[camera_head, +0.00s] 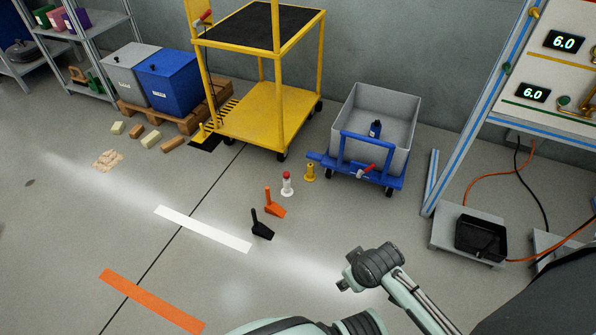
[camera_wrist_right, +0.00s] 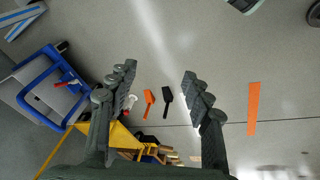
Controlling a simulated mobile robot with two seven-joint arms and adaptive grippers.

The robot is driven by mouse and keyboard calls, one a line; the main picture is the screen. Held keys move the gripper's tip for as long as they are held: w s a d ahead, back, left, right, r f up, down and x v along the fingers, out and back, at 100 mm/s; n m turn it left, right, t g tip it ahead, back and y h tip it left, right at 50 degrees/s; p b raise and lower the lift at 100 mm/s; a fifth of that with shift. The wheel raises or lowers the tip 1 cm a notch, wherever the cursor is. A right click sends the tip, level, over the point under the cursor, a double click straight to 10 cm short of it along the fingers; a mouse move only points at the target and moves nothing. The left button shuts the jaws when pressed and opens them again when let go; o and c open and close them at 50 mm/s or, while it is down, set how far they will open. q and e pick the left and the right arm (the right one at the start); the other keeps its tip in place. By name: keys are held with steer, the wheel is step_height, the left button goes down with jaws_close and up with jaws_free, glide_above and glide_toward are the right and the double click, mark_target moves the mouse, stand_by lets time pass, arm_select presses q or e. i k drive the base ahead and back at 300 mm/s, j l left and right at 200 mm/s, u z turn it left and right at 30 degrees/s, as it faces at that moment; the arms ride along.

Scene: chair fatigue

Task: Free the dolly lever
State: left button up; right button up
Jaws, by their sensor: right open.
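The blue dolly (camera_head: 349,145) stands on the floor right of the yellow cart and carries a grey bin (camera_head: 390,108). Its lever (camera_head: 366,170), with a red grip, sits low at the front, beside the blue push frame. In the right wrist view the dolly (camera_wrist_right: 44,66) is at the left, tilted in the picture, with its red-gripped lever (camera_wrist_right: 68,84) outside my fingers. My right gripper (camera_wrist_right: 158,72) is open and empty, its fingers spread over the floor, apart from the lever. What blocks the lever, if anything, is too small to tell. My left gripper is not seen.
The yellow cart (camera_head: 262,115) is left; a black tray (camera_head: 481,238) is right. Open floor lies in front.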

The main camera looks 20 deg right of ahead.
mark_target(366, 170)
steer(key=z, duration=1.35)
steer(key=i+j+z, duration=0.1)
steer(key=i, duration=0.35)
steer(key=i+j, duration=0.15)
steer(key=i, duration=0.3)
steer(key=i+j+z, duration=0.15)
steer(key=i, duration=0.35)
